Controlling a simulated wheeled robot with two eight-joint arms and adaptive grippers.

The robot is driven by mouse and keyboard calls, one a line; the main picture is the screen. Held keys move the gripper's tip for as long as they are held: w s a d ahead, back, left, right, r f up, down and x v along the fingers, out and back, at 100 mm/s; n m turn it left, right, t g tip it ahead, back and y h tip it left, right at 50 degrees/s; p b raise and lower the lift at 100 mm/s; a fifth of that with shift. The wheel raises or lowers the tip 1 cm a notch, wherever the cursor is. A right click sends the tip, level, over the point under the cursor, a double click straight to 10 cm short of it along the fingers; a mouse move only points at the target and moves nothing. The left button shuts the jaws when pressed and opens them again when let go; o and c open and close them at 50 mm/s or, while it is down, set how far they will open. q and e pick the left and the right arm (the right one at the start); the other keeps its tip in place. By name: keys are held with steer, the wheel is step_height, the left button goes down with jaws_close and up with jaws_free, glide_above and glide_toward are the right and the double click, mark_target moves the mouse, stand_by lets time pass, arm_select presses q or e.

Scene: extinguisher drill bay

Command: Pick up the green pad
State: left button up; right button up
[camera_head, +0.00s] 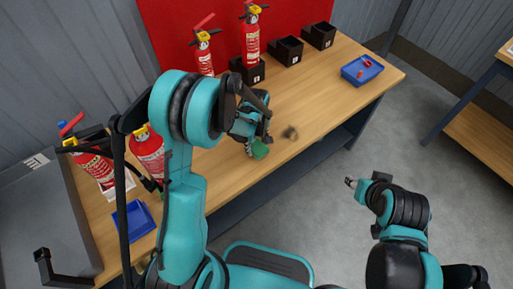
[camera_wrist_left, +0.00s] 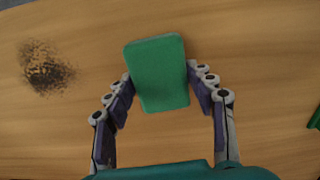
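The green pad (camera_head: 260,149) is at the tips of my left gripper (camera_head: 257,143), over the front part of the wooden table. In the left wrist view the pad (camera_wrist_left: 158,72) sits between the two fingers of my left gripper (camera_wrist_left: 160,74). Both fingertips meet its side edges, so the gripper looks shut on it. Whether the pad touches the table or hangs just above it, I cannot tell. My right gripper (camera_head: 350,183) is over the floor in front of the table, away from the pad; its fingers are too small to read.
A dark speckled smudge (camera_head: 290,132) marks the table (camera_head: 312,100) beside the pad. Extinguishers stand at the back (camera_head: 252,40) and left (camera_head: 150,152). Black holders (camera_head: 288,51) line the red panel. Blue trays lie at right (camera_head: 362,69) and left (camera_head: 133,220). Another green edge (camera_wrist_left: 315,119) shows.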

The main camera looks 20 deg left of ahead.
mark_target(256, 145)
arm_select(q)
steer(key=c, duration=0.3)
steer(key=shift+r, duration=0.3)
step_height(256, 145, up, 4)
steer(key=shift+f+p, duration=0.1)
steer(key=shift+p, duration=1.1)
steer(key=s+d+r+p, duration=0.1)
steer(key=s+d+r, duration=0.1)
steer(key=d, duration=0.1)
steer(key=s+d+r+p, duration=0.1)
steer(key=d+r, duration=0.1)
steer(key=d, duration=0.2)
steer(key=s+d+r+p, duration=0.1)
steer(key=s+d+r, duration=0.1)
steer(key=d, duration=0.1)
steer(key=shift+s+d+r, duration=0.15)
steer(key=shift+s+r, duration=0.15)
